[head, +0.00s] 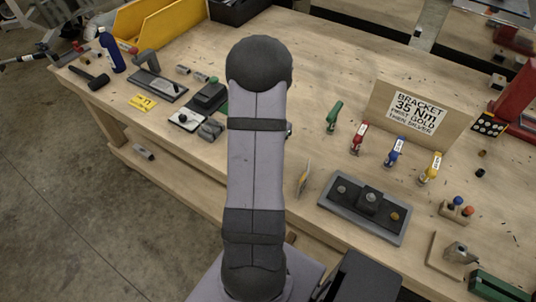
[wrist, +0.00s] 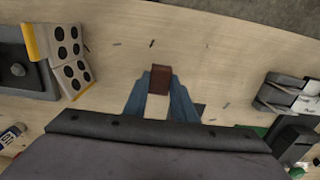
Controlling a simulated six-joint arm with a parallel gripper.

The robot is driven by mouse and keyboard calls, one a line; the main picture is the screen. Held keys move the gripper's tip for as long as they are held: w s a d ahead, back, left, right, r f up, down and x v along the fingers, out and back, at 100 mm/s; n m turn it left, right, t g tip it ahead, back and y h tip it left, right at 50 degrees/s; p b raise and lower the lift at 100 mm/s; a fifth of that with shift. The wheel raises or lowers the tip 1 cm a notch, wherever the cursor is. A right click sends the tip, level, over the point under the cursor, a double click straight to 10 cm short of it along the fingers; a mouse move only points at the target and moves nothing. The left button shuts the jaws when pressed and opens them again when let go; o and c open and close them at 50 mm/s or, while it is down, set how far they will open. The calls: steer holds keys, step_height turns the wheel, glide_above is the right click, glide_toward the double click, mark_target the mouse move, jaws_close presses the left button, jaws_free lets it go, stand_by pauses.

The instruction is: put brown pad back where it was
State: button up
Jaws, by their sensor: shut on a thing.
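My gripper (wrist: 160,92) shows in the wrist view with its two blue fingers shut on the brown pad (wrist: 160,75). The pad is a small brown block at the fingertips, with a pale patch below it between the fingers. Light wooden tabletop (wrist: 225,60) lies behind it; I cannot tell whether the pad touches it. In the head view my arm hides the gripper and the pad. No marked spot for the pad is clear in either view.
A folded card with black dots (wrist: 70,50) stands left of my gripper, beside a grey plate (wrist: 20,60). Grey metal parts (wrist: 285,95) lie to the right.

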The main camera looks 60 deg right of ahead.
steer(key=shift+f, duration=1.25)
steer(key=shift+f, duration=0.1)
steer(key=shift+f, duration=0.1)
steer(key=o, duration=1)
step_height(320, 180, up, 12)
steer(key=b, duration=0.3)
steer(key=shift+r, duration=0.25)
